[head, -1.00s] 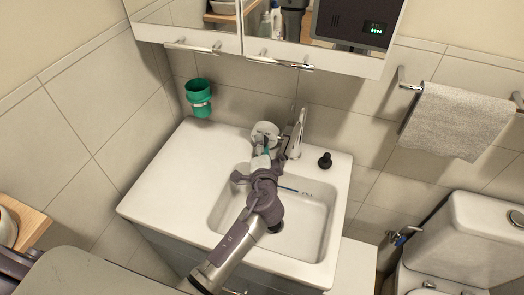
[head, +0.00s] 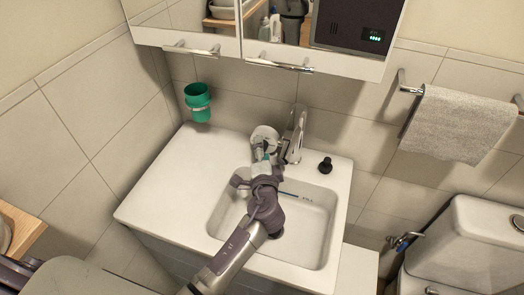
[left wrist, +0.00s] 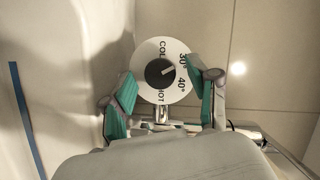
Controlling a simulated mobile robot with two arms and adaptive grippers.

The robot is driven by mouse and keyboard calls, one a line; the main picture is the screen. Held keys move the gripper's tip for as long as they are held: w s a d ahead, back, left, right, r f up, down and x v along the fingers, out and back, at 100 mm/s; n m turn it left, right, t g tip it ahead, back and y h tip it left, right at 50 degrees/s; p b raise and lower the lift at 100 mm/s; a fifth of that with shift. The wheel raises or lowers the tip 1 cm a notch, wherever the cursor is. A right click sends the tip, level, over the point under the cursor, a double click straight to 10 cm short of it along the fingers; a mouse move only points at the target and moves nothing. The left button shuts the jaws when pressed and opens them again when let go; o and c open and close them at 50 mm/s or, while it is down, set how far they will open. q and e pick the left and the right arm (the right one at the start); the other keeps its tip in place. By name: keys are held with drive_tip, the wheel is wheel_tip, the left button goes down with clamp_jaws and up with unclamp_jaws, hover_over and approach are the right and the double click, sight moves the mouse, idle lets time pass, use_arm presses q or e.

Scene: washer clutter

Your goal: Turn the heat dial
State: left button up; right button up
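The heat dial (head: 264,134) is a round white disc behind the sink, left of the tap. In the left wrist view the dial (left wrist: 148,84) faces the camera, with COLD, 30°, 40° and HOT around its rim. Its dark centre knob (left wrist: 160,73) has a light pointer line towards the 30° side. My left gripper (head: 262,160) is just in front of the dial. In the left wrist view its teal-padded fingers (left wrist: 163,80) are spread wide, one on each side of the knob, with nothing between them held. I cannot tell whether either finger touches the disc. My right gripper is not in view.
The chrome tap (head: 297,135) stands close right of the dial. The white sink (head: 318,238) lies below my left arm. A black stopper (head: 325,163) and a green cup (head: 198,101) are farther off. The mirror cabinet (head: 180,38) hangs above. The counter's left side is clear.

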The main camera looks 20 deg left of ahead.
use_arm(q)
drive_tip(key=shift+s, duration=0.2)
drive_tip(key=v, duration=1.1)
drive_tip(key=shift+s+d, duration=0.15)
drive_tip(key=shift+s, duration=0.15)
